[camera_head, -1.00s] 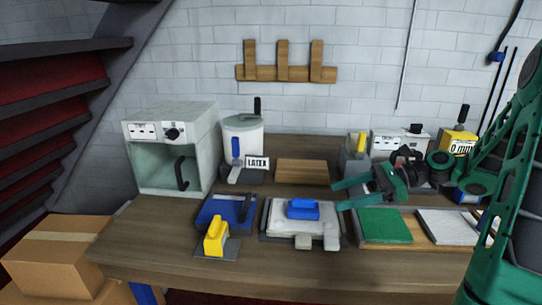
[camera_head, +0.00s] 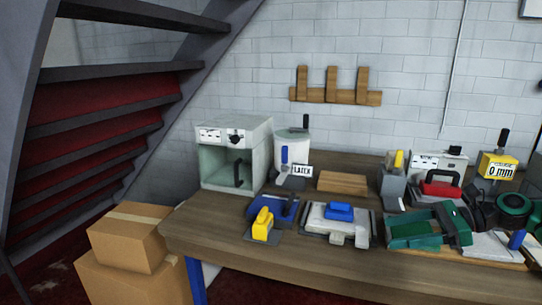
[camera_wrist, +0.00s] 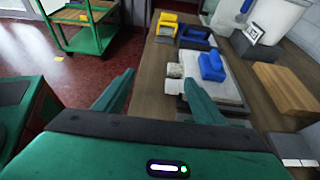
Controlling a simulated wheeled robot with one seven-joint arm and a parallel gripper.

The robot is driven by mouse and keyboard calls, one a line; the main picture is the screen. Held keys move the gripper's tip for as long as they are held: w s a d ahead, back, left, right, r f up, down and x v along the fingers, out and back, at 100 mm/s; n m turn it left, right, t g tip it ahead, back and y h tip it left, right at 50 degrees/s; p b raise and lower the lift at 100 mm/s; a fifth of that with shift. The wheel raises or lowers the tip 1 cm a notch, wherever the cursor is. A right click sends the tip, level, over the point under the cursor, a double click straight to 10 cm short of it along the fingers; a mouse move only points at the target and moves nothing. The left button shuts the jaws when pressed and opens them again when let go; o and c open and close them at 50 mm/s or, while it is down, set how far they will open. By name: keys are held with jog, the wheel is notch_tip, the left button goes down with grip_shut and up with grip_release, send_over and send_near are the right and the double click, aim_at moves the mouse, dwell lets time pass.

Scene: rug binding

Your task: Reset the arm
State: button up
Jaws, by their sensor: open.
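My gripper (camera_head: 395,230) shows at the right of the head view, over the front right of the workbench. Its green fingers are spread apart with nothing between them; they also show in the wrist view (camera_wrist: 158,82). My gripper partly covers the green panel area on the bench.
The wooden bench (camera_head: 220,232) carries a yellow-handled tool (camera_head: 263,225), a blue tray (camera_head: 285,209), a LATEX canister (camera_head: 292,148), an open cabinet (camera_head: 235,150) and a red-handled item (camera_head: 440,186). Cardboard boxes (camera_head: 130,237) stand left.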

jog(key=shift+s+a+f+n+g+h, duration=0.15)
jog(key=shift+s+a+f+n+h, duration=0.1)
jog(key=shift+a, duration=0.15)
jog(key=shift+s+a+f+n+g+h, duration=0.15)
jog(key=shift+a+f+n, duration=0.1)
jog(key=shift+a, duration=0.1)
jog(key=shift+s+d+f+n+h, duration=0.3)
jog(key=shift+s+f+n+h, duration=0.2)
jog(key=shift+s+h, duration=0.1)
jog(key=shift+s+f+n+g+h, duration=0.15)
jog(key=shift+f+n+g+h, duration=0.15)
jog(key=s+n+h, duration=0.1)
jog(key=s+f+n+h, duration=0.1)
jog(key=s, duration=0.1)
jog(key=shift+d+f+g, duration=0.2)
jog(key=shift+g, duration=0.2)
jog(key=s+d+r+n+h, duration=0.1)
jog(key=s+d+n+h, duration=0.1)
jog(key=s, duration=0.5)
jog(key=s+d+n+g+h, duration=0.1)
jog(key=s+d+n+h, duration=0.2)
jog(key=s+n, duration=0.2)
jog(key=s+d+r+n+g+h, duration=0.1)
jog(key=s+d+n+h, duration=0.1)
jog(key=s, duration=0.9)
jog(key=shift+d+r+n+h, duration=0.35)
jog(key=shift+n+h, duration=0.15)
jog(key=shift+n, duration=0.3)
jog(key=shift+w, duration=0.15)
